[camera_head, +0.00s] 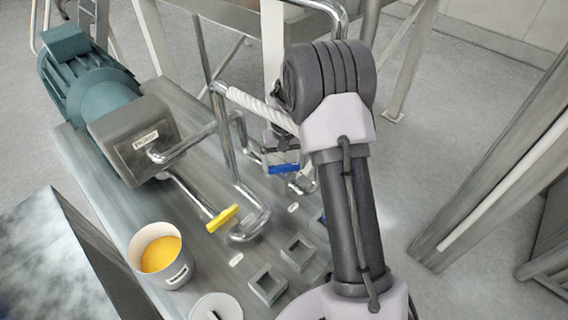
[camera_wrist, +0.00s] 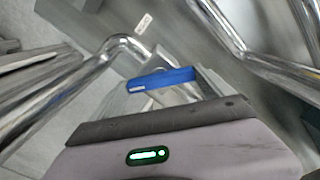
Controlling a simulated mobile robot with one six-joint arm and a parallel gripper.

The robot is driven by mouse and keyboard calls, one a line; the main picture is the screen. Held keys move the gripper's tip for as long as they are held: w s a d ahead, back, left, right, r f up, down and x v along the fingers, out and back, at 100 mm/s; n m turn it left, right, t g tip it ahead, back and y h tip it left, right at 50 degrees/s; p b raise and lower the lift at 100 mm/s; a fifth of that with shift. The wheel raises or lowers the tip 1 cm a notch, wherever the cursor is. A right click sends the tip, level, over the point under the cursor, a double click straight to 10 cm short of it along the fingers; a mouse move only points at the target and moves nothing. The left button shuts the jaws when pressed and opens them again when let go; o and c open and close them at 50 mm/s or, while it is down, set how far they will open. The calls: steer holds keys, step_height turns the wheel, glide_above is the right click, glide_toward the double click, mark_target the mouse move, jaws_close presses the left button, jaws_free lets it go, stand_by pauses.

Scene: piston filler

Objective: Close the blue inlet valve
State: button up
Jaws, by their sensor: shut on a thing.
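The blue inlet valve handle (camera_head: 284,169) is a short flat bar on the chrome pipework, in the middle of the head view. It also shows in the wrist view (camera_wrist: 160,79), running nearly level across the picture just beyond my gripper body. My gripper (camera_head: 281,156) is at the handle and is shut on it. The exact finger contact is hard to see.
A yellow valve handle (camera_head: 222,218) sits on the pipe to the left. A teal motor (camera_head: 93,84), a white bucket (camera_head: 167,277) with yellow contents and a white lid (camera_head: 216,307) stand nearby. Chrome pipes (camera_wrist: 60,100) run close around my gripper.

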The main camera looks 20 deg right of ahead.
mark_target(284, 165)
steer(key=n, duration=0.3)
steer(key=shift+r, duration=0.1)
steer(key=shift+n, duration=2)
steer(key=o, duration=1.1)
step_height(284, 165, up, 17)
steer(key=p, duration=0.1)
steer(key=shift+r+p, duration=0.2)
steer(key=shift+p, duration=0.1)
